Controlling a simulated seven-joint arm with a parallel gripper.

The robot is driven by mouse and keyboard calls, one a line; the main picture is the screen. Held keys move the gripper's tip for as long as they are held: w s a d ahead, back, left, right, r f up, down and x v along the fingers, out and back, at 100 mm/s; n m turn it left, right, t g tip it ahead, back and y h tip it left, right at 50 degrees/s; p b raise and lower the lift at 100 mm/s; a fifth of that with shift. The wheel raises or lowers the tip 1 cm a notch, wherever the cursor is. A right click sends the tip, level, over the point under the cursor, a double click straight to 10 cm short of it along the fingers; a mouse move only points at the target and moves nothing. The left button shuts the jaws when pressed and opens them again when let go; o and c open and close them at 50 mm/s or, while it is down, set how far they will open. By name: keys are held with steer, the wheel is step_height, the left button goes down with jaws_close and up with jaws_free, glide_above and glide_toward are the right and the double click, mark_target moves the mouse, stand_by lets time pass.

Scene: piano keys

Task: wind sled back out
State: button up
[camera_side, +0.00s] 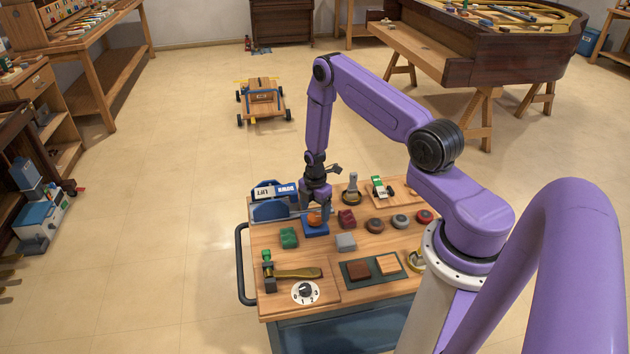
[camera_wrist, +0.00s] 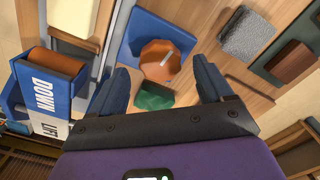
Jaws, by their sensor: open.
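A wooden wheeled sled (camera_side: 262,105) with blue and yellow bars stands on the floor beyond the cart. On the wooden cart top, an orange faceted knob (camera_side: 314,219) sits on a blue base (camera_side: 317,231). My gripper (camera_side: 316,203) points down just over the knob. In the wrist view, the orange knob (camera_wrist: 160,62) with a pale mark lies ahead of my fingers, on the blue base (camera_wrist: 150,30). My gripper (camera_wrist: 163,88) is open, with a dark finger on each side and nothing held. Whether a finger touches the knob cannot be told.
A blue-and-white LIFT/DOWN rocker (camera_side: 272,201) stands left of the knob. A green block (camera_side: 288,238), red block (camera_side: 347,219), grey block (camera_side: 345,242), round buttons (camera_side: 400,222) and a numbered dial (camera_side: 305,291) crowd the top. The floor around the sled is clear.

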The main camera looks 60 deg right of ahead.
mark_target(314, 217)
step_height(314, 217, up, 15)
stand_by(0.5)
steer(key=s+a+r+m, duration=0.1)
steer(key=s+a+r, duration=0.2)
steer(key=a+r, duration=0.45)
steer(key=s+a+r+m, duration=0.1)
steer(key=s+a+r, duration=0.3)
steer(key=a, duration=0.7)
steer(key=s+a+r, duration=0.1)
steer(key=s+r, duration=0.2)
steer(key=s, duration=0.4)
steer(key=s+a+r+m, duration=0.1)
steer(key=s+a+r, duration=0.1)
steer(key=s, duration=0.5)
steer(key=s+a+r, duration=0.1)
steer(key=s+r, duration=0.3)
steer(key=s, duration=0.2)
steer(key=shift+s+a+r+m, duration=0.3)
steer(key=shift+s+a+m, duration=0.05)
steer(key=shift+s+m, duration=0.05)
